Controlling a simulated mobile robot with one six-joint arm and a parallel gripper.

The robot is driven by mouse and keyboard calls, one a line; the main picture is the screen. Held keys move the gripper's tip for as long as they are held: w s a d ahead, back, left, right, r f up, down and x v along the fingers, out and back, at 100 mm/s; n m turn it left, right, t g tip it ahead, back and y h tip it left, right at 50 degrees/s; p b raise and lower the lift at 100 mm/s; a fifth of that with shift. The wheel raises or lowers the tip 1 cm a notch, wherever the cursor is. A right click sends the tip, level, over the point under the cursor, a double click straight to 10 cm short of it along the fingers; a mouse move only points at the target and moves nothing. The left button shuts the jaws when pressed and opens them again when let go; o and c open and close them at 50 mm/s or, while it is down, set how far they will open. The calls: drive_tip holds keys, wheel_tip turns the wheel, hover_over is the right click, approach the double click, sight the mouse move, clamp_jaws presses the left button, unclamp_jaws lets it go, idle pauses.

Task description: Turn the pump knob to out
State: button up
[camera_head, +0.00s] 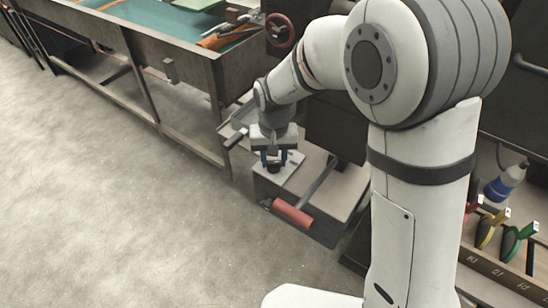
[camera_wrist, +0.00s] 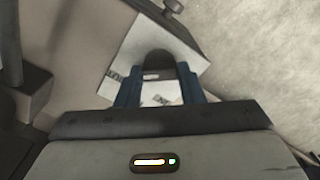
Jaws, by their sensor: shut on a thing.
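The pump (camera_head: 325,222) is a low box on the floor side below my arm. A pale label plate (camera_head: 292,172) lies on its top and also shows in the wrist view (camera_wrist: 193,62). The dark pump knob (camera_head: 274,168) stands on this plate. My gripper (camera_head: 274,160) points down and is shut on the knob, its blue fingers on either side of it. In the wrist view, the knob (camera_wrist: 158,64) sits between the fingers, with a light mark on it. Printed words at both sides of the knob are partly hidden and too small to read surely.
A red-handled lever (camera_head: 292,213) sticks out at the pump's front. A metal trough table (camera_head: 180,75) with a red handwheel (camera_head: 281,30) stands behind. Coloured-handled tools (camera_head: 505,235) sit in a rack at right. The concrete floor (camera_head: 110,190) at left is clear.

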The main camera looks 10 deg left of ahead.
sight(274, 162)
drive_tip(key=shift+r, duration=0.1)
drive_tip(key=o, duration=1)
wheel_tip(274, 162, up, 8)
drive_tip(key=shift+f, duration=0.15)
